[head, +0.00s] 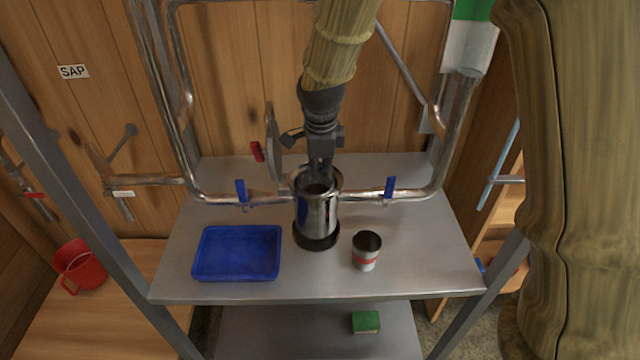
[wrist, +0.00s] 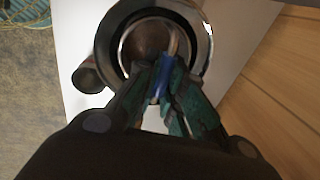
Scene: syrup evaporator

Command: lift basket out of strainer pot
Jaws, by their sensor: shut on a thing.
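The strainer pot (head: 318,219) is a shiny metal cylinder on a dark round base, standing upright in the middle of the metal table. Its rim (wrist: 203,62) shows from above in the wrist view. The basket (wrist: 148,38) sits inside the pot, its dark inner wall showing; most of it is hidden. My gripper (head: 319,178) is over the pot's mouth, pointing down. In the wrist view my gripper (wrist: 166,78) is shut on a blue piece (wrist: 161,80), which seems to be the basket's handle.
A blue tray (head: 238,253) lies left of the pot, and a small cup with a red band (head: 366,251) stands right of it. Metal pipes with blue valve levers (head: 389,187) run close on both sides. A green sponge (head: 366,322) is on the lower shelf.

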